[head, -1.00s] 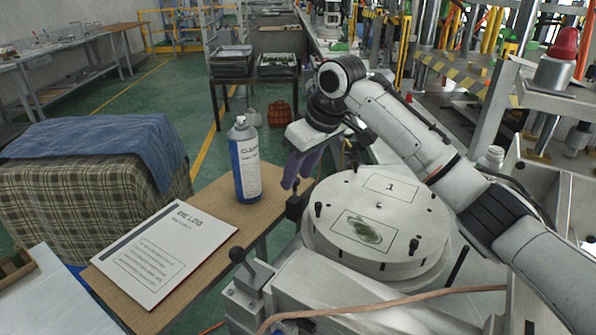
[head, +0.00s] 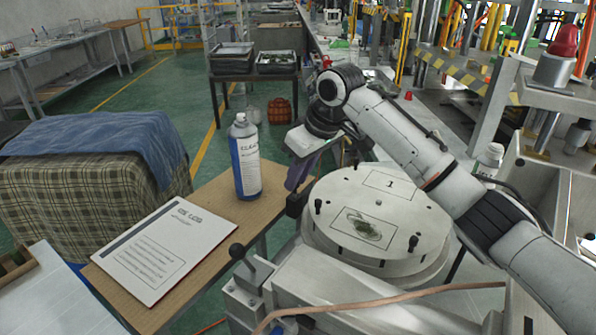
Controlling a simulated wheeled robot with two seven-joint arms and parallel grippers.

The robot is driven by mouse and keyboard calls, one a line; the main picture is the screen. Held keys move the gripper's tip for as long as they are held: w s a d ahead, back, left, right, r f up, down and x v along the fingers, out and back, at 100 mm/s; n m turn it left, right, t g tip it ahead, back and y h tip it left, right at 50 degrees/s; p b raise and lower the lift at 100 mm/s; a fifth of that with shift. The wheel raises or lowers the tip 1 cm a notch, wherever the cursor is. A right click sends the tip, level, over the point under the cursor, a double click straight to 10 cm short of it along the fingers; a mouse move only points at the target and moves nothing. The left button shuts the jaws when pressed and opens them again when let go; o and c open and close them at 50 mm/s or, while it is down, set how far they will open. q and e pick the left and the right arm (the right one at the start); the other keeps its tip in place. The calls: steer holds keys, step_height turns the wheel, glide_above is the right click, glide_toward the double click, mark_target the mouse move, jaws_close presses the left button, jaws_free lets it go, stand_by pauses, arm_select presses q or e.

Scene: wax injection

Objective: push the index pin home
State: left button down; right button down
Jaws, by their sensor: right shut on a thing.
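The round pale turntable (head: 350,185) has a plate marked 1 and several black pegs on top. At its left edge is a small dark piece (head: 296,203), which looks like the index pin with its block. My right gripper (head: 293,186) comes down over this piece from above, its fingers closed together on its top. The fingers hide the upper part of the pin, and how deep it sits cannot be seen. My left gripper is not in view.
A blue and white spray can (head: 246,160) stands on the wooden table close left of my right gripper. A log sheet (head: 165,248) lies on that table. A black ball-ended lever (head: 237,251) and a pinkish hose (head: 400,296) are in front of the turntable.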

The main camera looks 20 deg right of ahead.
steer(key=c, duration=1.6)
jaws_free()
steer(key=shift+f, duration=0.3)
steer(key=shift+c, duration=0.2)
steer(key=shift+r, duration=0.1)
steer(key=v, duration=1)
steer(key=shift+b, duration=0.4)
steer(key=shift+r, duration=0.15)
